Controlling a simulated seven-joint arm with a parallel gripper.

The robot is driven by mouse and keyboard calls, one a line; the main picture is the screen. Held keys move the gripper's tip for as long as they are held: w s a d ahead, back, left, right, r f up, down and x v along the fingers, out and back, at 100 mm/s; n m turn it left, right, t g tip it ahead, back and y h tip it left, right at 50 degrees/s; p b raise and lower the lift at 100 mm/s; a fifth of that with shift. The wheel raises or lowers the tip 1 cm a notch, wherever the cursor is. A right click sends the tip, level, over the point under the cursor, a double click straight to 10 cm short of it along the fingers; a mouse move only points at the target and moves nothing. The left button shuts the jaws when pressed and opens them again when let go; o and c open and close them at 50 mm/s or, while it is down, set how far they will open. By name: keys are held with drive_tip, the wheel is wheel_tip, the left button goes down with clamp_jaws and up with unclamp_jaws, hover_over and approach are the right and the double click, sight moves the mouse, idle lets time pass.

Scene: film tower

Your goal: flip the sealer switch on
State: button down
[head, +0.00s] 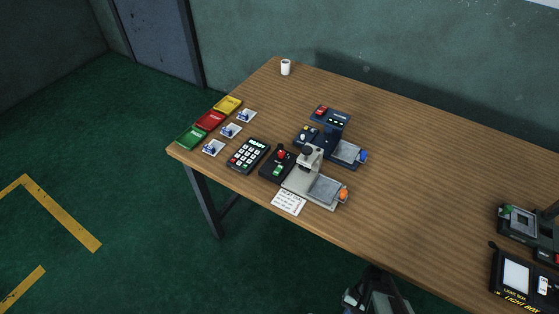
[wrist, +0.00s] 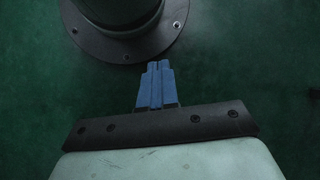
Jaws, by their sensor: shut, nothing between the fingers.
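On the wooden table (head: 400,190) in the head view stands a grey press-like device (head: 300,182) with an orange knob. Left of it is a black control box (head: 272,172) with a red knob or lever and a green part. Behind is a dark blue device (head: 322,138) with a blue knob, and a blue box (head: 332,118) with a red switch-like part. I cannot tell which of these is the sealer switch, nor its position. My gripper (wrist: 157,66) shows in the wrist view, blue fingers together and empty, over the green floor, far from these devices.
A keypad (head: 248,155), a paper note (head: 289,202) and yellow, red and green trays (head: 209,121) with small cards lie nearby. A white cup (head: 286,67) stands at the back. A light box (head: 515,278) is at the right. The table's middle right is clear.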

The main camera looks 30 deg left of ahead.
drive_tip(key=a+f+n+y, duration=0.15)
drive_tip(key=a+n, duration=0.35)
drive_tip(key=a, duration=3.6)
drive_tip(key=s+a+r+n+y, duration=0.15)
drive_tip(key=a+r, duration=0.25)
drive_tip(key=a, duration=0.4)
drive_tip(key=s+a+r+n, duration=0.1)
drive_tip(key=s+a+r, duration=0.1)
drive_tip(key=a+r, duration=0.35)
drive_tip(key=s+a+r+n+t+y, duration=0.2)
drive_tip(key=s+a+r, duration=0.1)
drive_tip(key=a+r, duration=1.05)
drive_tip(key=w+r+n+t, duration=0.2)
drive_tip(key=w+r+n, duration=0.15)
drive_tip(key=r, duration=1.55)
drive_tip(key=w+d+r+n+t+h, duration=0.1)
drive_tip(key=w+d+r+h, duration=0.1)
drive_tip(key=w+d+r, duration=0.3)
drive_tip(key=w+d+r+n+t+h, duration=0.1)
drive_tip(key=w+d+r, duration=0.5)
drive_tip(key=d, duration=0.8)
drive_tip(key=w+d+r+n+t+h, duration=0.1)
drive_tip(key=w+d+r+t+h, duration=0.1)
drive_tip(key=w+d+r, duration=0.4)
drive_tip(key=w+d+h, duration=0.1)
drive_tip(key=w+d, duration=0.1)
drive_tip(key=d, duration=0.2)
drive_tip(key=shift+w+r+n, duration=0.15)
drive_tip(key=shift+w+n, duration=0.1)
drive_tip(key=shift+n, duration=0.05)
